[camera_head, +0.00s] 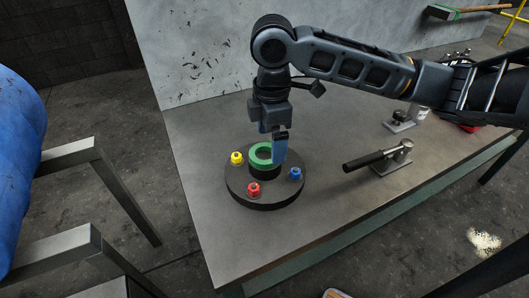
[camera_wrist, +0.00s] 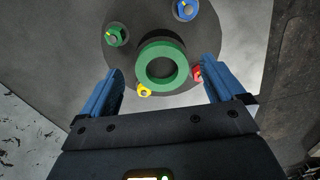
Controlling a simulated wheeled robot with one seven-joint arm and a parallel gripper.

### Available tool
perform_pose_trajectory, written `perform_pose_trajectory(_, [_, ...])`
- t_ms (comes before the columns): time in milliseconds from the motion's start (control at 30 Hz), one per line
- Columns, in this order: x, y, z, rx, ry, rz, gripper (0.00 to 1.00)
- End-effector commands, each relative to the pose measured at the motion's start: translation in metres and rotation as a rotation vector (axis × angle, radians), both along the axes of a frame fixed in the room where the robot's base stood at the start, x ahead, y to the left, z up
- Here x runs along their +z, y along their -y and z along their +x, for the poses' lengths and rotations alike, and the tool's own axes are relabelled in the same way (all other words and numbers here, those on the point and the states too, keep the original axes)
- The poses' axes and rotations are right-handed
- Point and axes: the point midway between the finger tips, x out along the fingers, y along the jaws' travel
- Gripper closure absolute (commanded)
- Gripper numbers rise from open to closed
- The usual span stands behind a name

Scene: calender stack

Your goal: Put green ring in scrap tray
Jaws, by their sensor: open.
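The green ring (camera_head: 252,155) sits on a black hub in the middle of a round dark base (camera_head: 262,203). In the wrist view the ring (camera_wrist: 162,46) lies between the two blue fingers. My gripper (camera_head: 271,143) points down over the ring and is open, one finger on each side; it also shows in the wrist view (camera_wrist: 163,66). Nothing is held. Whether the fingers touch the ring cannot be told. No scrap tray is clearly seen; a pale-rimmed corner of something (camera_head: 336,294) shows at the bottom edge of the head view.
Yellow (camera_head: 236,158), red (camera_head: 254,189) and blue (camera_head: 295,174) nuts stand around the base; a green nut (camera_wrist: 116,36) shows in the wrist view. A black-handled clamp (camera_head: 378,160) stands to the right. The front of the grey table (camera_head: 235,250) is clear.

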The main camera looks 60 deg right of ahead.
Motion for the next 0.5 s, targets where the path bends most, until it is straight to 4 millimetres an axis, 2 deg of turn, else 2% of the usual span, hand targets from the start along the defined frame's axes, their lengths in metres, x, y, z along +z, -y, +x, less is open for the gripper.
perform_pose_trajectory(200, [-0.025, -0.001, 0.001, -0.002, -0.001, 0.001, 0.04])
perform_pose_trajectory(500, [-0.029, -0.001, 0.001, 0.0, 0.001, 0.0, 0.06])
